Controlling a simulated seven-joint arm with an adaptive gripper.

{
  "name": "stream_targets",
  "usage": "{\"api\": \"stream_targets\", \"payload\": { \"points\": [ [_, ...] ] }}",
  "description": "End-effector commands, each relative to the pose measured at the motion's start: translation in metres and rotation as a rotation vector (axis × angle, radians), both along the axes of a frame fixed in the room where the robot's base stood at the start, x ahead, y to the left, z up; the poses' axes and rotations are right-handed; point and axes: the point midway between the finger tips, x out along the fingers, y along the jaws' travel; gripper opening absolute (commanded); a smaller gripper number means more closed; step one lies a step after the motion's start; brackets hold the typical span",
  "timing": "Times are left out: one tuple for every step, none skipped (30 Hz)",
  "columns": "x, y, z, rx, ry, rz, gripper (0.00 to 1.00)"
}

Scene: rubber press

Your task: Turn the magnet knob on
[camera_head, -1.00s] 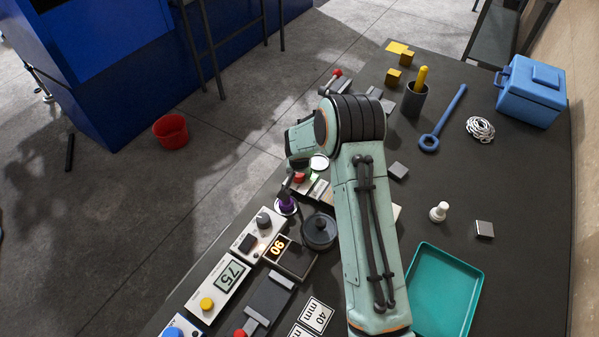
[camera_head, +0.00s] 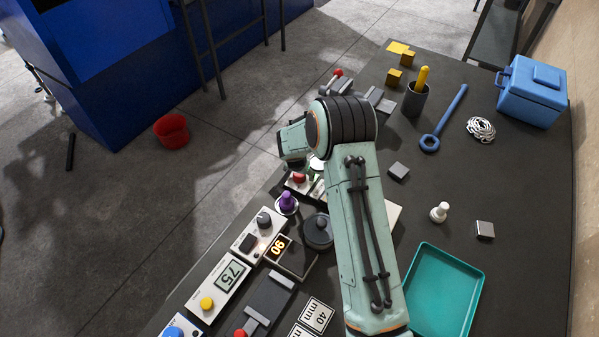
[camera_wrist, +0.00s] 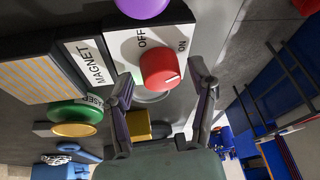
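The magnet knob (camera_wrist: 160,68) is a red round knob on a white panel (camera_wrist: 125,45) marked MAGNET, OFF and ON in the wrist view. A short pale mark shows on its face near the lower right; which label it points to is unclear. My gripper (camera_wrist: 161,82) is open, with one dark finger on each side of the knob. I cannot tell whether the fingertips touch it. In the head view the red knob (camera_head: 299,178) shows just below my wrist, partly covered, and the fingers are hidden there.
A purple knob (camera_head: 287,202) stands close beside the magnet panel. A dark round lidded pot (camera_head: 318,231) and a panel with a grey knob (camera_head: 264,220) are nearby. A green and yellow button (camera_wrist: 75,120) shows in the wrist view. The floor lies beyond the table edge.

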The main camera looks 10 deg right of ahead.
Motion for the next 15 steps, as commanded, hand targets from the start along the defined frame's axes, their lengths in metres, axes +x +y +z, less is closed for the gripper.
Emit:
{"api": "stream_targets", "payload": {
  "points": [
    [0.000, 0.000, 0.000, 0.000, 0.000, 0.000, 0.64],
    [0.000, 0.000, 0.000, 0.000, 0.000, 0.000, 0.64],
    [0.000, 0.000, 0.000, 0.000, 0.000, 0.000, 0.64],
    [0.000, 0.000, 0.000, 0.000, 0.000, 0.001, 0.64],
    [0.000, 0.000, 0.000, 0.000, 0.000, 0.001, 0.64],
    [0.000, 0.000, 0.000, 0.000, 0.000, 0.001, 0.64],
    [0.000, 0.000, 0.000, 0.000, 0.000, 0.001, 0.64],
    [0.000, 0.000, 0.001, 0.000, 0.000, 0.001, 0.64],
    [0.000, 0.001, 0.002, 0.000, -0.001, 0.001, 0.64],
    [-0.001, 0.001, 0.004, 0.001, -0.002, 0.002, 0.64],
    [-0.001, 0.001, 0.007, 0.000, -0.003, 0.002, 0.64],
    [-0.003, 0.002, 0.011, 0.000, -0.003, 0.002, 0.64],
    [-0.004, 0.003, 0.016, 0.001, -0.003, 0.002, 0.64],
    [-0.007, 0.004, 0.021, 0.000, -0.003, 0.002, 0.64],
    [-0.010, 0.005, 0.029, 0.000, -0.004, 0.002, 0.64]
  ]
}}
